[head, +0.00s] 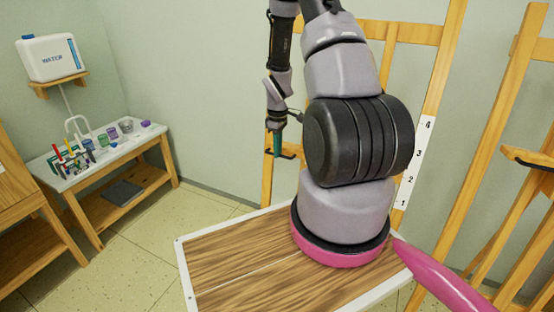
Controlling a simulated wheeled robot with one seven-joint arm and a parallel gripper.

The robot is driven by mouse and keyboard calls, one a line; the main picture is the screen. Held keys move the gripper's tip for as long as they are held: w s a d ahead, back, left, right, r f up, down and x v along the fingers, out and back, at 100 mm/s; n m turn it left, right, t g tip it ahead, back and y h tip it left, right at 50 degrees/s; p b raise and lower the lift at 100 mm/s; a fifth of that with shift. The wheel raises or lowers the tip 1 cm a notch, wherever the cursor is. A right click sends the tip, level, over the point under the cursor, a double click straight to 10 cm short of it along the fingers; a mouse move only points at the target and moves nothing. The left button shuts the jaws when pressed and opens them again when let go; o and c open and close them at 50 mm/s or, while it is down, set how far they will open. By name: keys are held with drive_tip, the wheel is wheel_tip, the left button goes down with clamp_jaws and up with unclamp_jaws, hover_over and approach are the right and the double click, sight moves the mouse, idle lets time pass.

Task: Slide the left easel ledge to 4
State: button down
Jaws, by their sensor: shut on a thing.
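The left easel (437,70) is a wooden frame standing behind my arm. A white scale strip (413,165) on its right post reads 1 to 4 from bottom to top. My gripper (278,152) points down at the easel's left post, its fingers closed around a dark handle (289,156) that appears to belong to the ledge. The grip itself is small and partly unclear. My arm covers most of the ledge, so its level against the numbers cannot be read.
A second wooden easel (493,130) with a dark-edged ledge stands at the right. A side table (73,181) with jars and a tube rack is at the left, below a water container (50,57) on a wall shelf. The floor between is open.

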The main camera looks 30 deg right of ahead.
wheel_tip(320, 180, up, 16)
drive_tip(key=w+d, duration=0.1)
drive_tip(key=d, duration=0.1)
drive_tip(key=shift+w+d, duration=0.15)
drive_tip(key=shift+w, duration=0.25)
drive_tip(key=c, duration=0.9)
unclamp_jaws()
wheel_tip(320, 180, up, 11)
drive_tip(key=shift+s+f, duration=0.1)
